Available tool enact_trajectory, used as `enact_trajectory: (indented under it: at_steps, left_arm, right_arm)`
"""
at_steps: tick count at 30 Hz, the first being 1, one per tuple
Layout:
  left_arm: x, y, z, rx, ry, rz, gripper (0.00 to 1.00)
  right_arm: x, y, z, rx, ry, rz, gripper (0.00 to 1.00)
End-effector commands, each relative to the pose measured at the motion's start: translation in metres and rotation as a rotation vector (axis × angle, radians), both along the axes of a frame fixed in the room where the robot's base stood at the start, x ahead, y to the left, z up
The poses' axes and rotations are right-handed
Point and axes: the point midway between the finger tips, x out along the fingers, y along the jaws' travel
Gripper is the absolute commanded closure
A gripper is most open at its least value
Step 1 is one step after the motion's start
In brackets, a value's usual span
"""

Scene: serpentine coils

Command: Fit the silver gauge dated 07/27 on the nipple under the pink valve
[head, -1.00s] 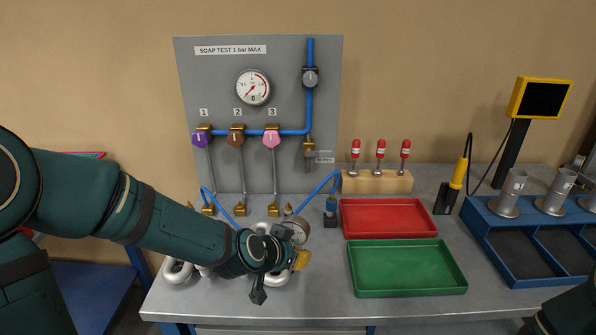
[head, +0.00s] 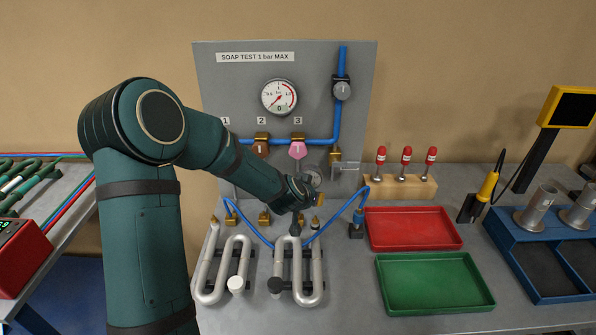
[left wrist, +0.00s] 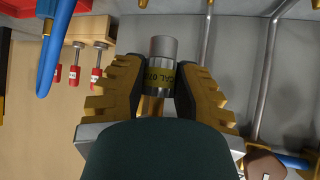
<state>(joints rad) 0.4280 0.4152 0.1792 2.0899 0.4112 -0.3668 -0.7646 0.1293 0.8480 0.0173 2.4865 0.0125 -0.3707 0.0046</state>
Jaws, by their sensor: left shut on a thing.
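My left gripper (head: 312,193) is shut on a silver gauge (left wrist: 163,52) and holds it up in front of the panel, right of and below the pink valve (head: 297,150). A yellow label on the gauge reads "CAL 07" in the left wrist view; the rest of the date is hidden by the finger. The line and nipple under the pink valve are largely hidden by my left gripper and wrist. My right gripper is out of view.
The grey panel (head: 360,70) carries a blue pipe (head: 338,118) and a brown valve (head: 260,149). Serpentine coils (head: 235,255) and blue hoses (head: 352,205) lie below. Red (head: 412,246) and green (head: 434,308) trays and a wooden block (head: 405,190) stand right.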

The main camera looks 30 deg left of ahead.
Motion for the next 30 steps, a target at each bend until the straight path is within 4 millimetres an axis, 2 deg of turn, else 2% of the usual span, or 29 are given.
enact_trajectory:
  at_steps: [1, 3, 8, 14, 25, 30]
  left_arm:
    - [0.005, 0.013, 0.008, 0.006, 0.001, 0.035, 1.00]
    - [0.010, 0.029, 0.008, 0.013, 0.002, 0.076, 1.00]
    - [0.014, 0.047, 0.006, 0.022, 0.003, 0.122, 1.00]
    - [0.014, 0.049, -0.004, 0.024, 0.002, 0.128, 1.00]
    - [0.014, 0.049, -0.037, 0.023, 0.003, 0.127, 1.00]
    - [0.014, 0.048, -0.043, 0.023, 0.003, 0.126, 1.00]
  right_arm:
    - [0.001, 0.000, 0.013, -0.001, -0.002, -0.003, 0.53]
    - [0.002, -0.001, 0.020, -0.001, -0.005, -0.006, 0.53]
    - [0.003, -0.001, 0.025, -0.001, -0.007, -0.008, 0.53]
    - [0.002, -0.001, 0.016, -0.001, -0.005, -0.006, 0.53]
    - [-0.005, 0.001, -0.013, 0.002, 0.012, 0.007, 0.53]
    - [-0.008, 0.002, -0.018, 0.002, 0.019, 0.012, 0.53]
